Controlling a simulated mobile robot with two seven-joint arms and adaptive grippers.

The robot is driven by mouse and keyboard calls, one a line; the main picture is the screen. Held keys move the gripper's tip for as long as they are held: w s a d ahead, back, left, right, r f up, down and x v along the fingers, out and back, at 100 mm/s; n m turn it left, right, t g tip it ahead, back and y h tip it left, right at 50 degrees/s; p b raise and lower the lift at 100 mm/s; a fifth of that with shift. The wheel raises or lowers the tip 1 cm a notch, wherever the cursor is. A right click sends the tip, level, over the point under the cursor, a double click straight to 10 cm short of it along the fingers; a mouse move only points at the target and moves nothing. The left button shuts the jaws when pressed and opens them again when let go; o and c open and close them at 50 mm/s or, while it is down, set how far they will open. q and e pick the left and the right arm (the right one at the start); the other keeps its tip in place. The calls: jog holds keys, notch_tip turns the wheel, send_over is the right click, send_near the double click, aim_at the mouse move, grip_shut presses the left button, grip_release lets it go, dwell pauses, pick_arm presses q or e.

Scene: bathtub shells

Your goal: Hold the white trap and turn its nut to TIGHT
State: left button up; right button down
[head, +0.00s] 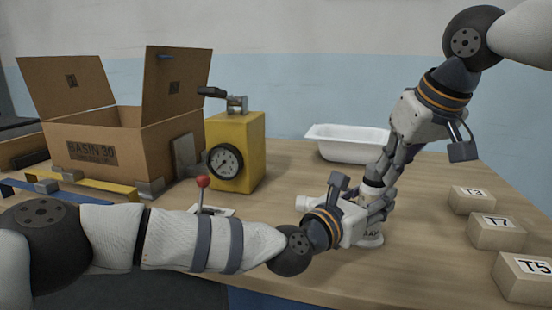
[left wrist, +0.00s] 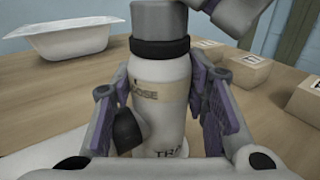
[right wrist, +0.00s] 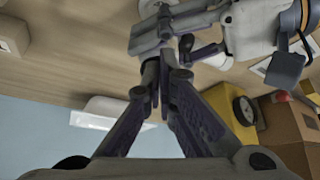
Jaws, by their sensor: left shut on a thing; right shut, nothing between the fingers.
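The white trap (left wrist: 170,72) stands upright in the left wrist view, with a label ending in "OOSE" on its tan band. A black ring (left wrist: 160,48) and a grey top piece (left wrist: 160,18), which looks like the nut, sit above the white body. My left gripper (head: 376,208) is shut on the trap, one finger on each side of its body. The trap's base (head: 370,240) shows on the table below. My right gripper (head: 376,182) comes down from above, shut and empty, close to the trap's top. In the right wrist view its fingers (right wrist: 165,65) are together.
A yellow gauge box (head: 240,145) and an open cardboard box (head: 120,145) stand to the left. A red-knobbed lever (head: 202,184) is behind my left arm. A white basin (head: 348,143) stands behind. Blocks T3 (head: 472,200), T7 (head: 496,232) and T5 (head: 525,280) line the right.

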jog(key=shift+w, duration=0.15)
jog(key=shift+s+d, duration=0.1)
jog(key=shift+s, duration=0.25)
notch_tip(320, 180, up, 6)
dwell(0.4)
pick_arm(q)
jog(key=o, duration=1.4)
jog(key=shift+c, duration=0.2)
